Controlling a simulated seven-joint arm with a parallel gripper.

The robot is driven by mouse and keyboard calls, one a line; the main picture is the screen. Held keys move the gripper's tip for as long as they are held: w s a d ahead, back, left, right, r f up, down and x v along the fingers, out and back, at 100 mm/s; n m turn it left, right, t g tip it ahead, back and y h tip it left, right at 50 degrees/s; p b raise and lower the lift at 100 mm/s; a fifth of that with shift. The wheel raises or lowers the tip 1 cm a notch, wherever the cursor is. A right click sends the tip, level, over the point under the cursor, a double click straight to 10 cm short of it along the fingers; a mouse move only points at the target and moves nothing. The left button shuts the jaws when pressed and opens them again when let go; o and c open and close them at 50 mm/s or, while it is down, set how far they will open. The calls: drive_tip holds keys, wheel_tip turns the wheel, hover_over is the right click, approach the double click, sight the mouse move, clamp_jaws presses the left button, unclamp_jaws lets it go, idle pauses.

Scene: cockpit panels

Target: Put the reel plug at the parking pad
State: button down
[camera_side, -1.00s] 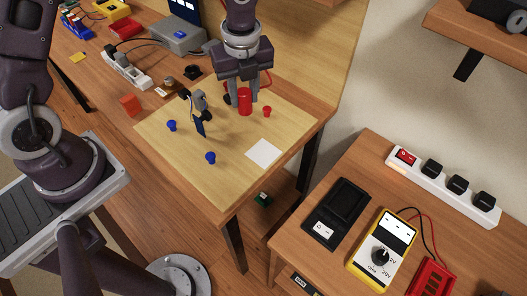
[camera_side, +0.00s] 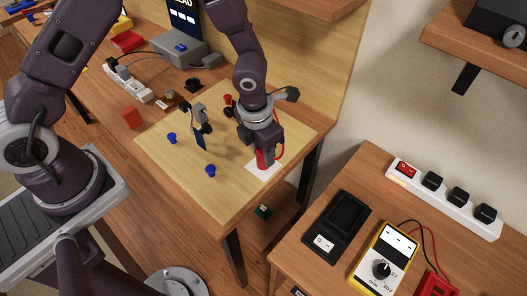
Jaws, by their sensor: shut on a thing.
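The parking pad is a white square (camera_side: 254,172) on the light wooden board (camera_side: 200,190), near its right front edge. A red cylinder, which looks like the reel plug (camera_side: 263,161), is over the white pad and hides part of it. My gripper (camera_side: 262,153) points down and is shut on the red cylinder's upper part. I cannot tell whether the cylinder's bottom touches the pad. A thin red cord (camera_side: 278,143) shows beside the gripper.
A dark blue upright piece with a grey clamp (camera_side: 200,130) stands mid-board. Blue knobs (camera_side: 172,138) (camera_side: 210,170) stand on the board. A small red piece (camera_side: 228,99) is behind. A side table holds a yellow meter (camera_side: 383,258). The board's front left is clear.

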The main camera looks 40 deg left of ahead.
sight(259, 153)
drive_tip(key=shift+f, duration=0.2)
drive_tip(key=c, duration=1.1)
unclamp_jaws()
drive_tip(key=shift+o, duration=0.2)
drive_tip(key=s+a+r+n, duration=0.1)
drive_tip(key=a+r+n, duration=0.15)
drive_tip(key=r, duration=0.35)
drive_tip(key=s+a+r+n+t+y, duration=0.1)
drive_tip(key=s+r+n, duration=0.15)
drive_tip(key=r, duration=0.45)
drive_tip(key=a+r+n, duration=0.2)
drive_tip(key=r+n, duration=0.1)
drive_tip(key=r, duration=0.3)
drive_tip(key=s+a+r+n+t, duration=0.1)
drive_tip(key=s+r+n, duration=0.4)
drive_tip(key=n, duration=1)
drive_tip(key=s+a+r+n+t, duration=0.2)
drive_tip(key=s+r+n, duration=0.3)
drive_tip(key=s+n, duration=0.7)
drive_tip(key=a+n, duration=0.1)
drive_tip(key=n, duration=0.2)
drive_tip(key=shift+a+r+h, duration=0.15)
drive_tip(key=shift+a+h, duration=0.25)
